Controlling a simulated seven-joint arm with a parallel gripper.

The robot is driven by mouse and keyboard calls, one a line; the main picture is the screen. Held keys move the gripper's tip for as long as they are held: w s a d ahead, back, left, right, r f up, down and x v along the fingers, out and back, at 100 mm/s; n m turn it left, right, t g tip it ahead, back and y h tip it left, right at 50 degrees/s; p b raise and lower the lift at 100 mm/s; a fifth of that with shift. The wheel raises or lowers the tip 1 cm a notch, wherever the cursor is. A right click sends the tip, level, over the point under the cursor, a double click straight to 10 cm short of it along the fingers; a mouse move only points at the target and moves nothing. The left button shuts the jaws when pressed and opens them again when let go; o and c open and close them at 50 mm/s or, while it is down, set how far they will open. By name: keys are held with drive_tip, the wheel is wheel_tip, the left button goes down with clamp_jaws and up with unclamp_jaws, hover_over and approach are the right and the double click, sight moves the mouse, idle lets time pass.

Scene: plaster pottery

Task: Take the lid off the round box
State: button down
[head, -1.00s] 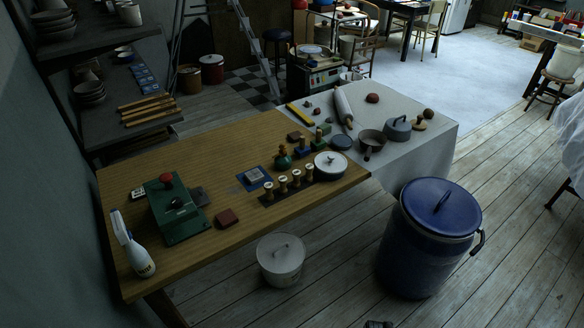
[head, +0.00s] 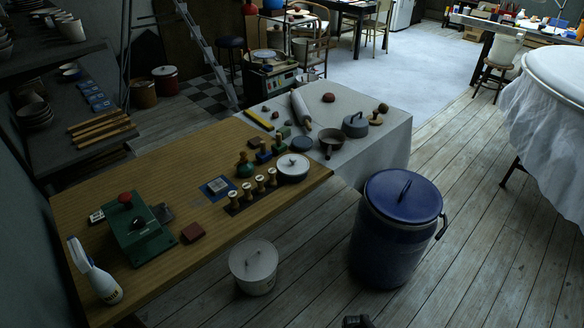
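The round box (head: 292,176) is low and pale-sided and stands near the right end of the wooden table. Its white lid (head: 286,161), with a small handle on top, sits on it. No gripper fingers show in the head view. A small dark piece at the bottom edge may be part of my arm; what it is cannot be told. It is well apart from the box.
Stamps with wooden handles (head: 260,181) stand close left of the box. A grey pan (head: 331,149) and a lidded pot (head: 355,125) are on the cloth-covered table behind. A blue bin (head: 396,240) and a white lidded bucket (head: 254,268) stand on the floor in front.

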idle(0.3)
drive_tip(key=c, duration=0.8)
unclamp_jaws()
